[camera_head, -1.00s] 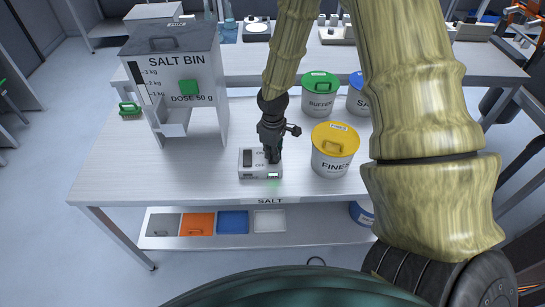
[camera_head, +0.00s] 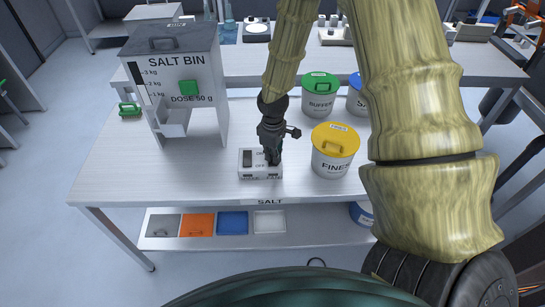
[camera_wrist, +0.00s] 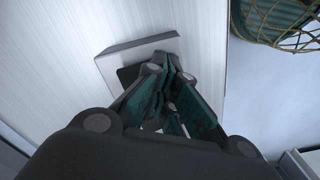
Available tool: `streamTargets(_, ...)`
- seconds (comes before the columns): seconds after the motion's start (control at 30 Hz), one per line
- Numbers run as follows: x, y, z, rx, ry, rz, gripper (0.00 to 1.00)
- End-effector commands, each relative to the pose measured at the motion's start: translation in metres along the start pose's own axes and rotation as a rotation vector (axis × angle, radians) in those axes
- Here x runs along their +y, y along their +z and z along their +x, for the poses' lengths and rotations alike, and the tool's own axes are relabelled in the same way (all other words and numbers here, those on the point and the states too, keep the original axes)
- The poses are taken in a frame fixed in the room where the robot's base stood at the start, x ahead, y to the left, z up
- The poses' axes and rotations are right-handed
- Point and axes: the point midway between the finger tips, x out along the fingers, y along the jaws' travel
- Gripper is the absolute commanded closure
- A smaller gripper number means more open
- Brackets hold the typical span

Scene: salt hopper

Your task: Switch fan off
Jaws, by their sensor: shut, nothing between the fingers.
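A small pale switch box (camera_head: 247,164) sits near the front edge of the table. It has a dark rocker on its left side, and an "OFF" mark shows beside it. Small front labels are too small to read surely. No lamp glows on the box. My gripper (camera_head: 273,161) is shut and empty, pointing down at the right side of the box. In the wrist view my gripper (camera_wrist: 172,62) is over the box (camera_wrist: 118,52). The fingers hide the right-hand switch, and I cannot tell whether they touch it.
The yellow-lidded FINES tub (camera_head: 333,150) stands close right of the box, with the green-lidded BUFFER tub (camera_head: 319,95) behind. The SALT BIN (camera_head: 172,70) and a green brush (camera_head: 129,109) are at left. The table (camera_head: 160,182) is clear at front left.

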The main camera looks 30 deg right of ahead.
Motion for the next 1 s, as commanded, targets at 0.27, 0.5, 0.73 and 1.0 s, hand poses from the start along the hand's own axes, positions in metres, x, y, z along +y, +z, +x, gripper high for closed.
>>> streamTargets(0.27,0.0,0.0,-0.02,0.001,0.001,0.0,1.0)
streamTargets(0.5,0.001,0.0,-0.034,0.001,0.001,0.0,1.0)
streamTargets(0.73,0.0,0.0,-0.048,0.001,0.001,0.001,1.0)
streamTargets(1.0,0.0,0.0,-0.064,0.001,0.001,0.001,1.0)
